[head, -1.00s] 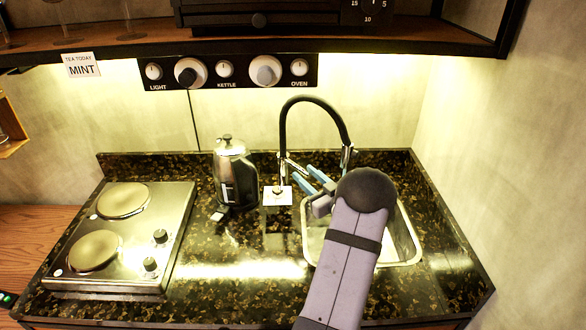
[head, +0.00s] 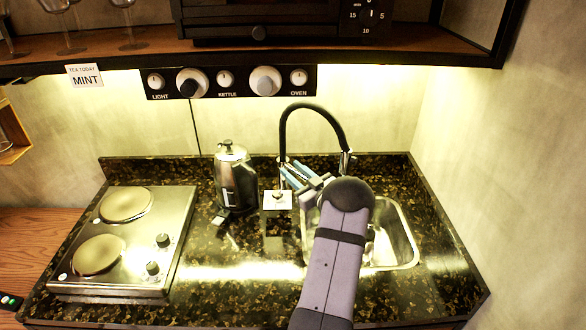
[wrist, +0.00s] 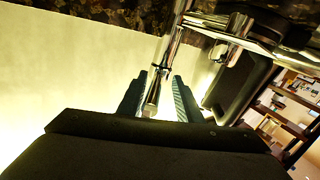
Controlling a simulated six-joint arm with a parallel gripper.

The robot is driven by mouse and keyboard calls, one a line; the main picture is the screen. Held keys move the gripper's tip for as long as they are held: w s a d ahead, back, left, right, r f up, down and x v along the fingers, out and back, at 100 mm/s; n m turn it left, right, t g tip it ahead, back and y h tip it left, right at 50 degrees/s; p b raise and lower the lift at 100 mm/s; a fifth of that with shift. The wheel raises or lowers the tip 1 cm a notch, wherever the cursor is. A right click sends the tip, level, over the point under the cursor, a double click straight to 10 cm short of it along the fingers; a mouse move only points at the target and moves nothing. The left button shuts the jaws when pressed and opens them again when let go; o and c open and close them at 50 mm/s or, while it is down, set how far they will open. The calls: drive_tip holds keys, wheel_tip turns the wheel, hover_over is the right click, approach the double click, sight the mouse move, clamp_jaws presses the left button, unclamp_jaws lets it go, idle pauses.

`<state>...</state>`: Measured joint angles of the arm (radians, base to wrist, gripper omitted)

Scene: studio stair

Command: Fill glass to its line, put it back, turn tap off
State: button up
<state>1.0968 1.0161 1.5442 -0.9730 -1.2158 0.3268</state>
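The tap (head: 314,107) is a black arched spout with chrome ends, standing behind the sink (head: 408,246). My gripper (head: 293,174), with blue fingers, is at the tap's chrome base on the left. In the wrist view its two dark fingers (wrist: 162,78) stand apart on either side of a slim chrome lever or rod (wrist: 157,88). A gap shows on the right side of the rod, so the gripper looks open. My arm hides part of the sink. A pale shape (head: 381,246) shows in the sink; I cannot tell whether it is the glass. No running water is clear.
A two-ring hob (head: 128,240) is at left. Stemmed glasses (head: 130,27) stand on the shelf above. A knob panel (head: 230,82) is on the back wall.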

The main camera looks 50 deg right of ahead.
drive_tip(key=shift+w, duration=0.2)
clamp_jaws()
drive_tip(key=shift+d, duration=0.1)
drive_tip(key=y+b, duration=0.1)
drive_tip(key=n+y+b, duration=0.1)
drive_tip(key=b, duration=0.1)
drive_tip(key=shift+d+f+n+t, duration=0.1)
drive_tip(key=shift+d+n+t, duration=0.2)
drive_tip(key=shift+d, duration=0.1)
drive_tip(key=shift+d+r+n+y+b, duration=0.1)
drive_tip(key=shift+d+n+y+b, duration=0.1)
drive_tip(key=shift+n+y+b, duration=0.35)
drive_tip(key=shift+d+r+n+y+b, duration=0.15)
drive_tip(key=shift+n+y+b, duration=0.1)
drive_tip(key=shift+y+b, duration=0.55)
